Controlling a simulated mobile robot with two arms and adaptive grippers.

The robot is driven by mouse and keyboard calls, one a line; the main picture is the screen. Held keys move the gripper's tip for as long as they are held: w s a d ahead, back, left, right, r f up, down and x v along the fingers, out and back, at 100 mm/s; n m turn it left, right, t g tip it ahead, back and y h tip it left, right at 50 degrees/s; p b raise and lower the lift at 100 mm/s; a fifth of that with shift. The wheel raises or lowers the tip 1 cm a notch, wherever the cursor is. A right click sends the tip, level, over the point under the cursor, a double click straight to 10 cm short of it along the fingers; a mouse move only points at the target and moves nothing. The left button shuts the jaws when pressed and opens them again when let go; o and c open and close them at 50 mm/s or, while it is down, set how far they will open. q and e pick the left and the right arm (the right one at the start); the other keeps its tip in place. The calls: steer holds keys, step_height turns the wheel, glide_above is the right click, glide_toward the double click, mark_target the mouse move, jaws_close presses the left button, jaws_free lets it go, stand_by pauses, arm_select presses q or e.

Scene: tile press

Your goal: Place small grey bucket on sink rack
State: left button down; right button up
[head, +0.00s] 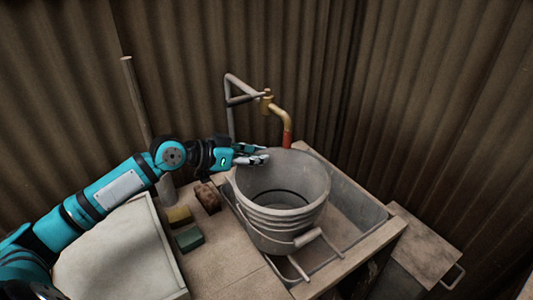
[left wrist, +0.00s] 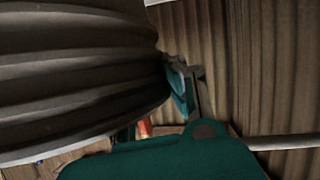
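The grey ribbed bucket (head: 258,218) is at the sink, open end up, with its handle (head: 308,237) hanging at the front. It appears to stand over the metal rack (head: 298,268), whose bars show in front and at left; the contact beneath is hidden. My left gripper (head: 262,155) is at the bucket's back-left rim, close to or touching it. In the left wrist view the bucket's ribbed wall (left wrist: 75,70) fills the left side, beside part of my gripper (left wrist: 180,88). Whether the fingers grip the rim is unclear. My right gripper is out of view.
The sink (head: 360,207) has free room right of the bucket. A brass tap with a red end (head: 286,140) stands close behind the rim.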

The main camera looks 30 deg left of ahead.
arm_select(q)
steer(key=w+f, duration=0.1)
steer(key=w, duration=0.1)
steer(key=w+f, duration=0.1)
steer(key=w, duration=0.1)
steer(key=w+a+f+p, duration=0.1)
steer(key=w+f, duration=0.1)
steer(key=w, duration=0.1)
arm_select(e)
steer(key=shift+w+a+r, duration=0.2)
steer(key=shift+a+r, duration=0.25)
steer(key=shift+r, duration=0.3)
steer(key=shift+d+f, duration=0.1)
arm_select(q)
steer(key=c, duration=1.5)
jaws_free()
steer(key=shift+s+f, duration=0.1)
steer(key=b+v, duration=0.2)
steer(key=v, duration=1)
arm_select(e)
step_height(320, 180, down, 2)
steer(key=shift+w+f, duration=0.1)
